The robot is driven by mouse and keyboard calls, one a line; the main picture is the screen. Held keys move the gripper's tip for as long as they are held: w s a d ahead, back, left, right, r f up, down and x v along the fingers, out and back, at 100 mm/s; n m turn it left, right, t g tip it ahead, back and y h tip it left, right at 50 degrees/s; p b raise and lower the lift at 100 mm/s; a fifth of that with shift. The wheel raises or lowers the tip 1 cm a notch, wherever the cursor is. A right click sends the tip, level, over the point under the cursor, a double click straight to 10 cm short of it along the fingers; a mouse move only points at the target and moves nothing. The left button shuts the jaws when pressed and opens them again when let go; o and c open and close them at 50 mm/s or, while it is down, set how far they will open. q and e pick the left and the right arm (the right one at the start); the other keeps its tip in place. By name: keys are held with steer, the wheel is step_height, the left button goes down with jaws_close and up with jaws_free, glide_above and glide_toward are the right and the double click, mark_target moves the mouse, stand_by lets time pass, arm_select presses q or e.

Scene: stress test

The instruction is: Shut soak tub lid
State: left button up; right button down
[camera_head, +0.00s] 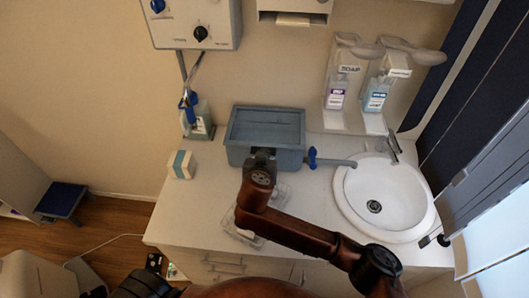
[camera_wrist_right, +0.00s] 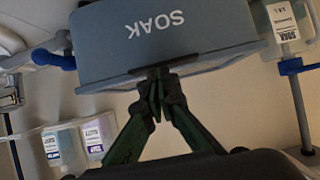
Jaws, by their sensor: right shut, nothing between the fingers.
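The grey-blue soak tub (camera_head: 291,159) stands on the counter against the wall, with a blue-handled tap and spout on its right side. Its lid (camera_head: 265,127) shows as a flat, darker grey panel inside the rim and looks lowered; I cannot tell whether it is fully seated. In the right wrist view the tub (camera_wrist_right: 120,38) appears upside down, with SOAK on its front. My right gripper (camera_head: 262,154) is shut and empty, its fingertips (camera_wrist_right: 158,76) at the middle of the tub's upper front edge. Contact is unclear. My left gripper is not in view.
A round white sink (camera_head: 405,200) lies right of the tub. Two soap dispensers (camera_head: 337,95) (camera_head: 377,93) hang behind it. A clear tray (camera_head: 240,232) lies partly hidden under my right arm.

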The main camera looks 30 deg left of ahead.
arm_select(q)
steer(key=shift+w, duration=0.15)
arm_select(e)
steer(key=v, duration=1.2)
